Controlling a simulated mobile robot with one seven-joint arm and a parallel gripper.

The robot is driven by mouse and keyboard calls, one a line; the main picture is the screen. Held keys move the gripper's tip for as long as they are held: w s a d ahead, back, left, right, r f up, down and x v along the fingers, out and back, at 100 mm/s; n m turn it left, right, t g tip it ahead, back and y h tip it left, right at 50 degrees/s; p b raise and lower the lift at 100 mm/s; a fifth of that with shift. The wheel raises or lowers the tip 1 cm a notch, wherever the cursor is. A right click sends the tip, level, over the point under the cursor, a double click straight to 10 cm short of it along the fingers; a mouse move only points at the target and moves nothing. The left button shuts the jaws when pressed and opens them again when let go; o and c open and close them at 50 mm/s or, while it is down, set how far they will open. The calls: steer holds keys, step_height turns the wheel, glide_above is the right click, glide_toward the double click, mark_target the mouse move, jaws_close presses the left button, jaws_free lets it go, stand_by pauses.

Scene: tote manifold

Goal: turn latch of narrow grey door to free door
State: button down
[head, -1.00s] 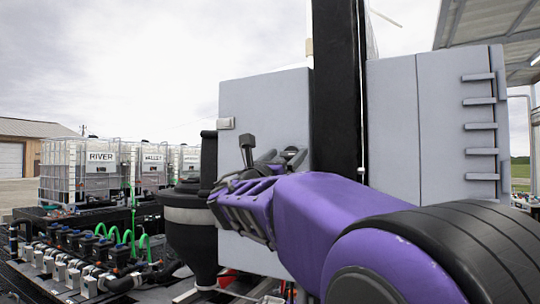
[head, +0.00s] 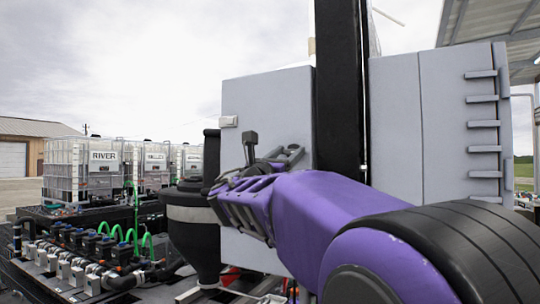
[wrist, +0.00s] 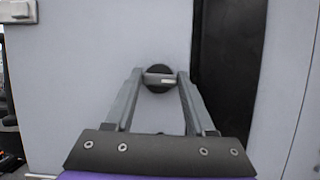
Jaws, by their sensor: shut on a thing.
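The narrow grey door (head: 265,100) is the flat panel left of the black post. It fills most of the wrist view (wrist: 95,70). Its latch (wrist: 160,79) has a short light grey handle on a round black base, and the handle lies about level in the wrist view. My gripper (wrist: 159,77) is shut on the latch handle, with one finger at each end of it. In the head view my gripper (head: 292,156) is in front of the door, and the latch cannot be made out there.
A black post (head: 338,90) stands just right of the door. Further right is a wider grey panel (head: 395,120) with several hinge-like bars. A black tank (head: 190,235) stands close at left, beside several valves and green hoses. White caged totes (head: 85,168) are further back.

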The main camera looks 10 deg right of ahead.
steer(key=m+g+h, duration=0.1)
steer(key=m, duration=0.1)
steer(key=m+g+h+b, duration=0.1)
steer(key=m, duration=0.2)
steer(key=shift+w+f+m, duration=0.1)
steer(key=shift+m, duration=0.2)
steer(key=m+g, duration=0.1)
steer(key=m, duration=0.2)
steer(key=m+g+h, duration=0.1)
steer(key=m, duration=0.2)
steer(key=shift+a+r+g, duration=0.1)
steer(key=shift+r+g, duration=0.1)
steer(key=shift+g, duration=0.2)
steer(key=m+g+p, duration=0.1)
steer(key=m+g, duration=0.1)
steer(key=m, duration=0.3)
steer(key=shift+m+g+y, duration=0.3)
steer(key=shift+m+g, duration=0.05)
steer(key=shift+m, duration=0.85)
steer(key=shift+m+g+y, duration=0.3)
steer(key=shift+m+g, duration=0.05)
steer(key=shift+m, duration=0.85)
steer(key=shift+c, duration=1.2)
jaws_free()
